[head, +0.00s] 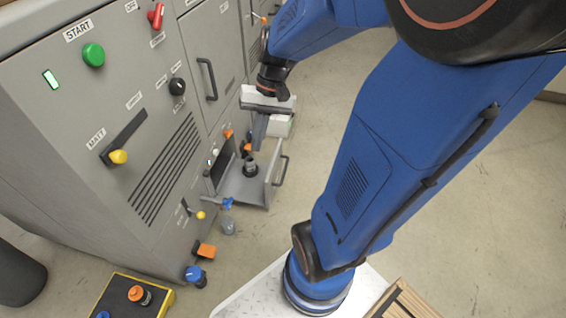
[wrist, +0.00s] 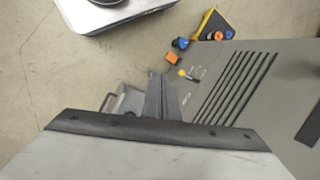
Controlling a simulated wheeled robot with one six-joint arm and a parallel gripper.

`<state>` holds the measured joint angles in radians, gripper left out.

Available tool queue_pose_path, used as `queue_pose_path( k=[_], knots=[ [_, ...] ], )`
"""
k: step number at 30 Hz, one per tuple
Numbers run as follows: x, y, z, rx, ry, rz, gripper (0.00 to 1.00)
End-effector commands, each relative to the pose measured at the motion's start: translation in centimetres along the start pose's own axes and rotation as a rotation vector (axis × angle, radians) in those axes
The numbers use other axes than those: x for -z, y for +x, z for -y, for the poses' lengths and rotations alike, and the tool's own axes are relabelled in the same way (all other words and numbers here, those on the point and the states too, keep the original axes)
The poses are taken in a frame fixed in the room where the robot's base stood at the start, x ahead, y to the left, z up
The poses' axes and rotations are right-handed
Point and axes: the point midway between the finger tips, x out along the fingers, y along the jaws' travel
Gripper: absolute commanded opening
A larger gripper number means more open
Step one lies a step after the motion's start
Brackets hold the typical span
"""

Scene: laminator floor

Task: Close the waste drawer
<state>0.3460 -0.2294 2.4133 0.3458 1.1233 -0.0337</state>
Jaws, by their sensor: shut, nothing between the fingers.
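The waste drawer (head: 243,190) is a grey open-topped tray, pulled out low from the machine front in the head view. Its bar handle (head: 281,170) is on the outer front panel. A dark round item (head: 250,167) is inside it. My gripper (head: 257,142) points down above the drawer, shut and empty, and covers part of its far side. In the wrist view the grey fingers (wrist: 161,98) are together, with part of the drawer (wrist: 130,100) and its handle (wrist: 108,103) just left of them. I cannot tell whether the fingers touch the drawer.
The grey machine (head: 110,110) fills the left, with a green START button (head: 93,54) and a yellow-tipped lever (head: 118,156). A blue-capped bottle (head: 228,220) and an orange block (head: 206,250) are near its base. Floor right of the drawer is clear.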

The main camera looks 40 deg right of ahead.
Motion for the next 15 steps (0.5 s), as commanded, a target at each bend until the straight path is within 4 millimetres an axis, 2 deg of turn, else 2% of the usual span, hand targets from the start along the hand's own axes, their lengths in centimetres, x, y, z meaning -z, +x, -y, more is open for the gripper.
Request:
queue_pose_path(
  k=[15],
  knots=[
    [8.3, 4.1, -3.6, 0.24, 0.36, 0.251, 0.0]
  ],
)
